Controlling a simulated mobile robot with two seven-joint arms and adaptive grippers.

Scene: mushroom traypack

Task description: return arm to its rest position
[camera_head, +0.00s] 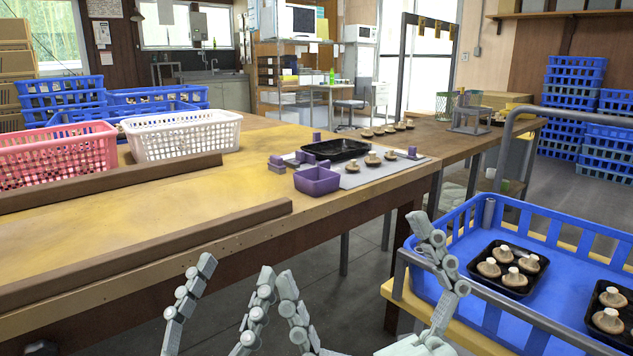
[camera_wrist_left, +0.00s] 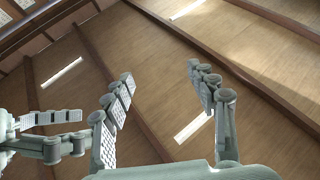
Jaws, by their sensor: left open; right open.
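My left gripper (camera_head: 240,272) is raised at the bottom of the head view, with its grey jointed fingers pointing up and spread apart. It is open and empty, in front of the wooden table (camera_head: 150,220). In the left wrist view, my left gripper (camera_wrist_left: 160,74) shows its fingers apart against the wooden ceiling, with nothing between them. My right gripper (camera_head: 438,255) is at the lower middle right, open, with its fingers overlapping the near left edge of the blue crate (camera_head: 476,314). Whether it touches the crate cannot be told. No held object shows.
Two black trays with mushrooms, one (camera_head: 508,292) whole in view, lie in the blue crate. On the table are a purple box (camera_head: 317,188), a black tray (camera_head: 336,150), loose mushrooms, a white basket (camera_head: 182,143) and a pink basket (camera_head: 55,168). Blue crates (camera_head: 577,80) are stacked behind.

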